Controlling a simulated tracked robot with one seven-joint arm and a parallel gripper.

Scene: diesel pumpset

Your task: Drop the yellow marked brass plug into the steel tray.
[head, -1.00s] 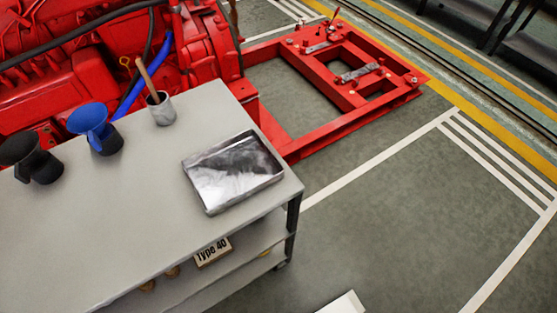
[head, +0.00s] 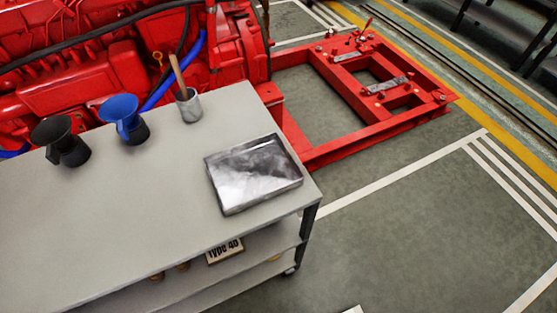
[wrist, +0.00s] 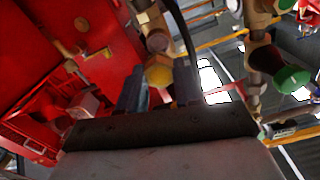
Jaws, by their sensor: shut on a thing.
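The steel tray (head: 225,203) lies on the right end of the grey cart top in the head view and looks empty. In the wrist view my gripper (wrist: 159,82) has its two fingers closed around a yellow, rounded piece, which I take for the yellow marked brass plug (wrist: 159,74). Its lower part is hidden between the fingers. Brass fittings and pipework stand close around it, and I cannot tell whether the plug touches them. My gripper does not show in the head view, and the tray does not show in the wrist view.
The grey cart (head: 110,225) also carries a black funnel (head: 60,141), a blue funnel (head: 124,119) and a grey cup (head: 189,106) with a wooden handle. The red engine (head: 90,60) stands behind. A valve with a green knob (wrist: 291,79) is right of my gripper.

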